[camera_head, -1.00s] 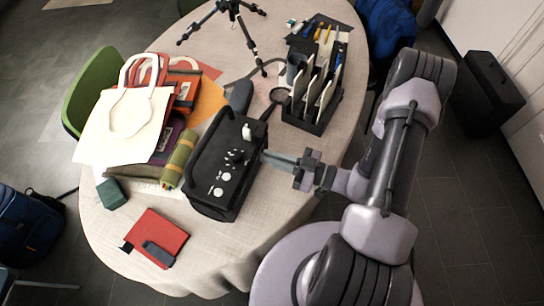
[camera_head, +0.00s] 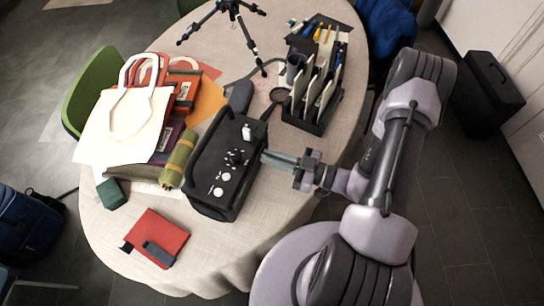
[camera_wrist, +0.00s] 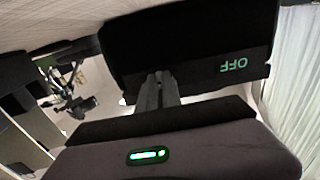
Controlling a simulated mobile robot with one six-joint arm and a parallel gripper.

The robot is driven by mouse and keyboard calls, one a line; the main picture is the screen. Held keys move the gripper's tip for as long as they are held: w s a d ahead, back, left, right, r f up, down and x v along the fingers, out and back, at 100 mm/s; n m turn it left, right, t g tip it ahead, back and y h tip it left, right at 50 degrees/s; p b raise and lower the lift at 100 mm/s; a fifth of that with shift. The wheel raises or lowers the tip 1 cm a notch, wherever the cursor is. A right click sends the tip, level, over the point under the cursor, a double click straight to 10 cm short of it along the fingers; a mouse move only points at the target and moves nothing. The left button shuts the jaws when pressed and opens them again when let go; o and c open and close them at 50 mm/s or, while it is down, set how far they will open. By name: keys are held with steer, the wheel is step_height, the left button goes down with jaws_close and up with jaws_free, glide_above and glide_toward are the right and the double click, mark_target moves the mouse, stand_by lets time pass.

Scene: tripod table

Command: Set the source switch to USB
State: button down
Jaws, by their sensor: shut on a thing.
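The black device (camera_head: 203,157) sits on the table, with white and dark knobs on its top panel. My gripper (camera_head: 266,158) is at its right side, with the fingers pointing at that side. In the wrist view, my gripper (camera_wrist: 158,82) has its fingers shut together against the device's dark face (camera_wrist: 185,40). They appear closed on the small source switch there, which the fingers hide. A green OFF label (camera_wrist: 234,64) shows upside down to the right of the fingertips. No USB label can be read.
A black organizer (camera_head: 322,118) stands behind my gripper. A tripod (camera_head: 240,25) stands at the back.

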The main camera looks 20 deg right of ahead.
steer(key=shift+w+d+p, duration=0.65)
steer(key=shift+w+d, duration=0.1)
steer(key=shift+w, duration=0.15)
steer(key=c, duration=1.5)
jaws_free()
steer(key=shift+d, duration=0.1)
steer(key=p+v, duration=0.3)
steer(key=v, duration=1.4)
steer(key=shift+s+d+p, duration=0.15)
steer(key=shift+p, duration=0.2)
